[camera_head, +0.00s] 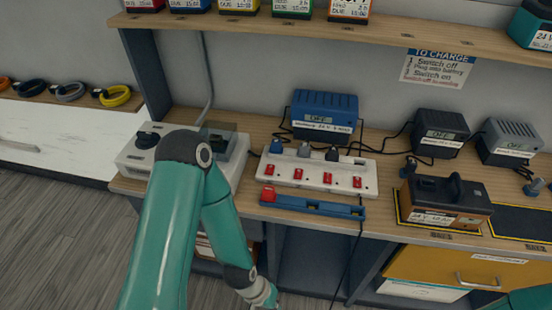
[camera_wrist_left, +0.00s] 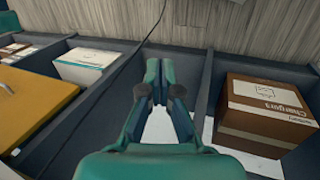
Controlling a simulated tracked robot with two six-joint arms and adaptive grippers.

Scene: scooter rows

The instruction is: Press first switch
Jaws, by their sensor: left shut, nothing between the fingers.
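A white power strip (camera_head: 312,184) lies on the wooden bench in the head view, with a row of several red switches. The leftmost switch (camera_head: 269,169) is uncovered; whether it is on or off I cannot tell. My left gripper (camera_wrist_left: 164,78) shows in the wrist view, shut and empty, pointing down toward the shelf compartments. My right gripper is out of view.
A blue rail (camera_head: 320,207) with a red piece (camera_head: 268,194) lies before the strip. A blue charger (camera_head: 324,112) stands behind it. A dark battery (camera_head: 446,197) sits to the right. A cardboard box (camera_wrist_left: 265,110) stands in a lower compartment. A cable hangs over the bench edge.

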